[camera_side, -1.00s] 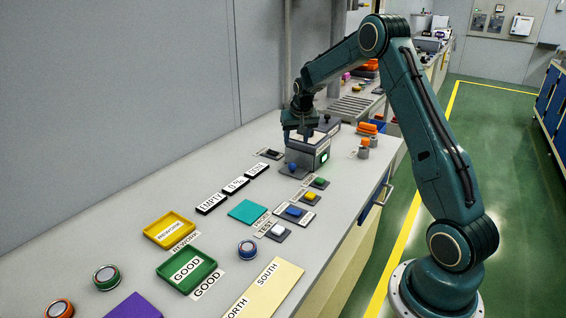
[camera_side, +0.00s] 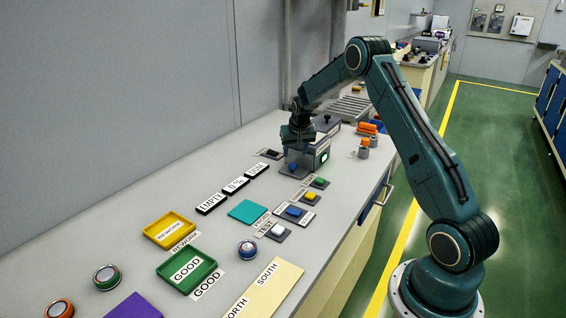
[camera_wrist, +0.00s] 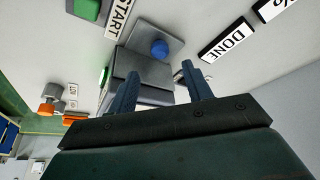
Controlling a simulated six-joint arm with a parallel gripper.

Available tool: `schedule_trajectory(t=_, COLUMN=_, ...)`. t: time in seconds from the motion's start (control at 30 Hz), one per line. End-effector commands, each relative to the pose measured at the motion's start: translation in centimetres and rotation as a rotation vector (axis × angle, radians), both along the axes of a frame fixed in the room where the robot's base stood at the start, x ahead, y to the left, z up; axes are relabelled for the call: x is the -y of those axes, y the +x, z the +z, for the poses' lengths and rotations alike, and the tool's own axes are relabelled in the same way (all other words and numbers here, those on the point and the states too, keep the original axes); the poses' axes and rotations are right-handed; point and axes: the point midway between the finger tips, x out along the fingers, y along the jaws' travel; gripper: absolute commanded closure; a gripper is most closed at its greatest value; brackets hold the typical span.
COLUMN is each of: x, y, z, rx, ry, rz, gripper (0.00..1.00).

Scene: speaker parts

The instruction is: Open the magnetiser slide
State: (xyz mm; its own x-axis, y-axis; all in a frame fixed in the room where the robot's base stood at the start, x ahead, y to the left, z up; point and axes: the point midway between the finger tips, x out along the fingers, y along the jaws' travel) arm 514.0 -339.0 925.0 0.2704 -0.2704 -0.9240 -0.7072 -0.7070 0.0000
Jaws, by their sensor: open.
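The magnetiser is a grey box (camera_side: 318,158) with a lit green window on its right face. A blue round knob (camera_side: 292,167) stands on a grey plate at the box's near left side. In the wrist view the blue knob (camera_wrist: 160,48) sits on its plate (camera_wrist: 158,30) beside the grey box (camera_wrist: 145,70). My gripper (camera_side: 298,148) is low over the left part of the box. In the wrist view my gripper (camera_wrist: 160,72) is open, with fingers apart and nothing held. The knob shows beyond the gap between the fingertips; I cannot tell whether anything touches.
Green (camera_side: 320,182), yellow (camera_side: 311,196) and blue (camera_side: 294,211) buttons line the bench front. EMPTY and other label blocks (camera_side: 210,203) lie left. A grey unit with a dark knob (camera_side: 326,118) stands behind. Orange parts (camera_side: 368,127) are at right.

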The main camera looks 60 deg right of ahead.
Motion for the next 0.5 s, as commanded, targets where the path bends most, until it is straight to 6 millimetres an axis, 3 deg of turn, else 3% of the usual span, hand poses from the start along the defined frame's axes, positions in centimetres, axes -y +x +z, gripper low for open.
schedule_trajectory(t=0.5, x=1.7, y=1.7, z=-5.9, rx=-0.001, ry=0.001, rz=0.0, gripper=0.5)
